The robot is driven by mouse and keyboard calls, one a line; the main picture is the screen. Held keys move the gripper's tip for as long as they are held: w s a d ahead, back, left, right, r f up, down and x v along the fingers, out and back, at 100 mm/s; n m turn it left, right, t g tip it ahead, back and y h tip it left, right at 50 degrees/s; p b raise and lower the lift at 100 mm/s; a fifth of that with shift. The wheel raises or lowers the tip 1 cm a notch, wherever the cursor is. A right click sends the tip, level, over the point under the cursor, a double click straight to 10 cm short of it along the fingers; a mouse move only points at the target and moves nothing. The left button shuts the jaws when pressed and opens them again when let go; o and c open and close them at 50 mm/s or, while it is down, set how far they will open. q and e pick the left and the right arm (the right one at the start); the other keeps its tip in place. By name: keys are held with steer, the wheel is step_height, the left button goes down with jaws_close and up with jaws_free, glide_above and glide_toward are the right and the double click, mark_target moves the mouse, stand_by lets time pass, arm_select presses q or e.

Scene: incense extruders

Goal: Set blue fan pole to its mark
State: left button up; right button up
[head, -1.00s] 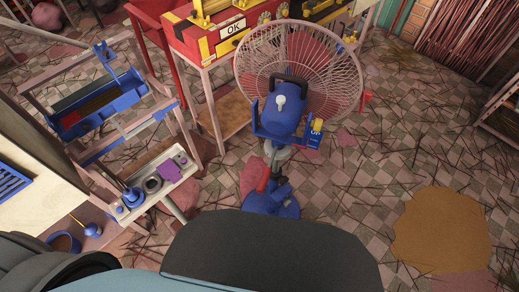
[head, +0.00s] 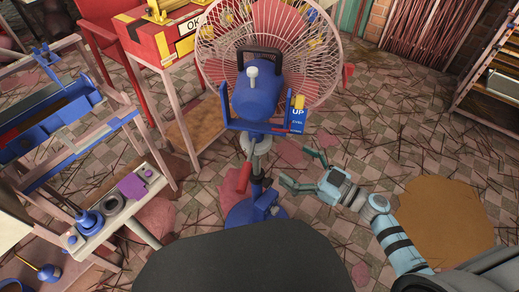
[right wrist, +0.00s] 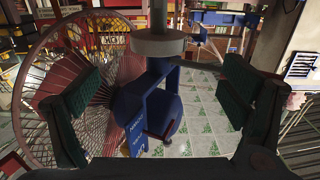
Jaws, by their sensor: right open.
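The fan stands upright on the floor, with a pink wire cage (head: 222,62), a blue motor housing (head: 257,97) and a blue base (head: 245,212). Its blue pole (head: 257,187) rises from the base and has a red lever (head: 244,178). My right gripper (head: 297,168) is open and empty, just right of the pole, its fingers pointing at it. In the right wrist view, which looks upside down, a grey collar (right wrist: 158,41) and the blue housing (right wrist: 170,103) show between the spread fingers (right wrist: 160,85). My left gripper is out of view.
An ochre round patch (head: 445,222) lies on the littered tile floor at right. A red and yellow workbench (head: 150,52) stands behind left. A pale rack (head: 75,150) with blue trays is at left, and a shelf (head: 492,75) at far right.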

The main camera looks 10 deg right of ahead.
mark_target(260, 143)
steer(key=b+x, duration=0.2)
steer(key=x, duration=0.9)
steer(key=shift+w+a, duration=0.1)
steer(key=shift+w, duration=0.25)
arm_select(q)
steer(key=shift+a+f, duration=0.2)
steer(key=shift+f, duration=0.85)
arm_select(e)
steer(key=shift+w+a, duration=0.25)
steer(key=shift+w, duration=0.05)
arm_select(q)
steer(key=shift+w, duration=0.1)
arm_select(e)
steer(key=c, duration=1.7)
steer(key=shift+f, duration=0.15)
step_height(260, 143, down, 9)
steer(key=b, duration=0.5)
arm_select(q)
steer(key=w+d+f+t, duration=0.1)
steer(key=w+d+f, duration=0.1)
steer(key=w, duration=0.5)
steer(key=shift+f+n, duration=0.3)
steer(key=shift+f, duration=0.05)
